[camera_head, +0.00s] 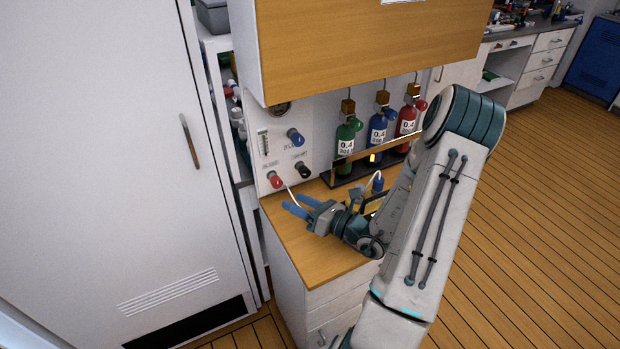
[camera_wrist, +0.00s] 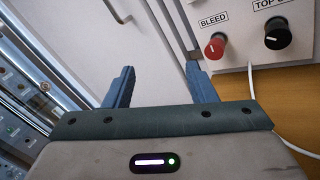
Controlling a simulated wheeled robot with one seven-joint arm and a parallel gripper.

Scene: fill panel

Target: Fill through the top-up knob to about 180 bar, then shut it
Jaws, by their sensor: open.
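The white fill panel (camera_head: 265,150) stands at the back of the wooden counter. It carries a blue knob (camera_head: 295,137), a black knob (camera_head: 303,170) and a red knob (camera_head: 277,181). In the wrist view the black knob (camera_wrist: 278,35) sits under a cut-off label starting "TOP", and the red knob (camera_wrist: 215,46) under "BLEED". A round gauge (camera_head: 279,108) is partly hidden by the overhead cabinet; its reading is not legible. My gripper (camera_head: 294,200) is open and empty in front of the panel, below the knobs. Its fingers (camera_wrist: 158,75) lie left of both knobs in the wrist view.
Green (camera_head: 346,137), blue (camera_head: 378,130) and red (camera_head: 408,120) cylinders stand in a rack right of the panel. A thin white hose (camera_wrist: 251,80) hangs near the knobs. A yellow item with a blue top (camera_head: 377,184) is partly behind my arm. A tall white cabinet (camera_head: 100,150) stands left.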

